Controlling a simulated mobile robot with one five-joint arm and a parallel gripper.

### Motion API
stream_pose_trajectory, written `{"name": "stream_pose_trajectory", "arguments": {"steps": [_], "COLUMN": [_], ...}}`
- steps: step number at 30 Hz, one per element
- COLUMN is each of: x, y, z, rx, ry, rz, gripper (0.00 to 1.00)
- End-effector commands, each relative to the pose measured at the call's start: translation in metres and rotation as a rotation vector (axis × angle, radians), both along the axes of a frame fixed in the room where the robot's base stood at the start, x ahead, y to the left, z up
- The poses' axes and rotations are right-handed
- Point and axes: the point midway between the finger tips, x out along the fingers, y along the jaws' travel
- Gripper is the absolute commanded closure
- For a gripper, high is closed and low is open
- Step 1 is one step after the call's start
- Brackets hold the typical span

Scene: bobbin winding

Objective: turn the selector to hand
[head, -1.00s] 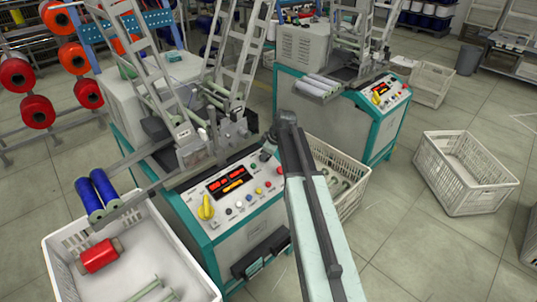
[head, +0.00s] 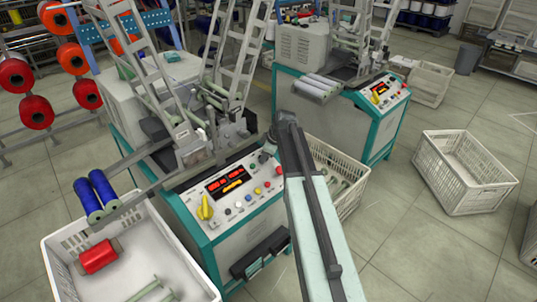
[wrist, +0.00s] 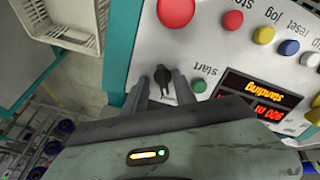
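The selector, a small black pointer knob (wrist: 163,76), sits on the white control panel (wrist: 208,45) in the wrist view, between the green start button and the panel's edge. My gripper (wrist: 163,86) has its two dark fingers apart, one on each side of the knob. A narrow gap shows between fingers and knob, and I cannot tell whether they touch it. The knob's lower part and any position labels are hidden or unreadable. In the head view my gripper (head: 266,146) is over the panel's upper right end, covering most of that corner.
The panel carries a yellow knob (head: 205,207), a lit red and orange display (head: 230,182) and several buttons; a red button (wrist: 176,10) is close to the fingers. A white crate (head: 62,262) with bobbins is at front left. Another crate (head: 465,185) stands right on open floor.

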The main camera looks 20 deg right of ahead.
Motion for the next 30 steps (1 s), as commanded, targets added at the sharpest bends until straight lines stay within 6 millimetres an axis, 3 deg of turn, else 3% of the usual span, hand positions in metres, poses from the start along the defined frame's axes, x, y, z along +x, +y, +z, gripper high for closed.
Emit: {"name": "stream_pose_trajectory", "arguments": {"steps": [7, 18, 30], "x": [-0.003, -0.026, -0.028], "y": [0.000, -0.011, -0.013], "z": [0.010, 0.070, 0.070], "rx": [0.002, 0.000, 0.000], "ry": [0.001, 0.000, 0.000], "rz": [0.001, -0.001, 0.000], "gripper": [0.67, 0.67, 0.67]}}
